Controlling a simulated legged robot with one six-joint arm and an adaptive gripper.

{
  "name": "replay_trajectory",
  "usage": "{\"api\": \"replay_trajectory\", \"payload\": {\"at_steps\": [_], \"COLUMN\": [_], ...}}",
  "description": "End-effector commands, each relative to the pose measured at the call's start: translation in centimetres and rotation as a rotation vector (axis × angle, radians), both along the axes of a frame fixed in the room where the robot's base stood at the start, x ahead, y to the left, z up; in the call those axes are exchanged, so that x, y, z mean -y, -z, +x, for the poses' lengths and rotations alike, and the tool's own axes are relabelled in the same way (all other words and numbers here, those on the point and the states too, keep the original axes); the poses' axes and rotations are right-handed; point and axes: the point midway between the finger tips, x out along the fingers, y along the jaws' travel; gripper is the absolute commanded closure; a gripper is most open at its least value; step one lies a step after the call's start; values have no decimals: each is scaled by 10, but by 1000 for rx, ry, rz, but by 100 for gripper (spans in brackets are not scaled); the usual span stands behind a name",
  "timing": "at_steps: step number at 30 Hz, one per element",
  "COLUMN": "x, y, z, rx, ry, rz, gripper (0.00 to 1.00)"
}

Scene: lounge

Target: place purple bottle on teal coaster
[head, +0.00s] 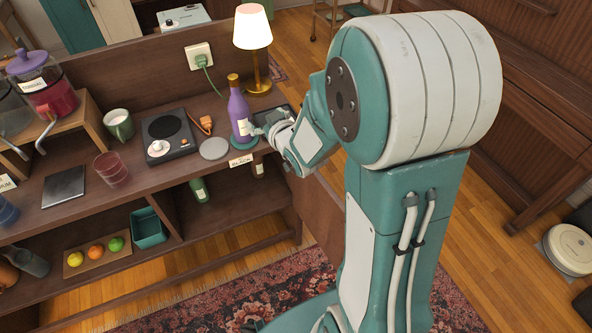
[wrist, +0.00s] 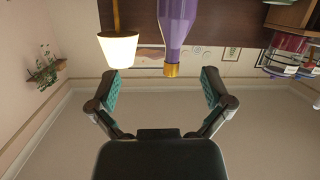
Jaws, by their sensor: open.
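The purple bottle (head: 239,112), with a gold cap and a white label, stands upright on the counter. The teal coaster (head: 243,144) shows as a disc around its base, and the bottle appears to stand on it. My gripper (head: 256,130) is just right of the bottle's lower part, with its tips close to it; I cannot tell if they touch. In the wrist view, which looks upside down, my gripper (wrist: 160,86) has its two fingers wide apart with nothing between them. The bottle (wrist: 178,28) is ahead of them, its base out of frame.
A grey coaster (head: 214,148) lies left of the teal one. A hot plate (head: 167,136), a green mug (head: 119,124) and a pink glass (head: 112,169) stand farther left. A lit lamp (head: 253,40) stands behind the bottle. The counter's front edge is close by.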

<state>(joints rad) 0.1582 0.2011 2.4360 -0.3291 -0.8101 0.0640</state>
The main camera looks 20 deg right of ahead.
Motion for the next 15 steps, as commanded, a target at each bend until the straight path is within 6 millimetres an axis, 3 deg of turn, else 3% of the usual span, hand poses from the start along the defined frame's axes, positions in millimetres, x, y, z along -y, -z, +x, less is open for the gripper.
{"api": "replay_trajectory", "payload": {"at_steps": [1, 8, 15], "x": [0, 2, -7], "y": [-14, -50, -78], "z": [-6, -53, -130], "rx": [-33, -243, -471], "ry": [19, 113, 170], "rz": [-16, -44, -21], "gripper": [0, 0, 0]}}
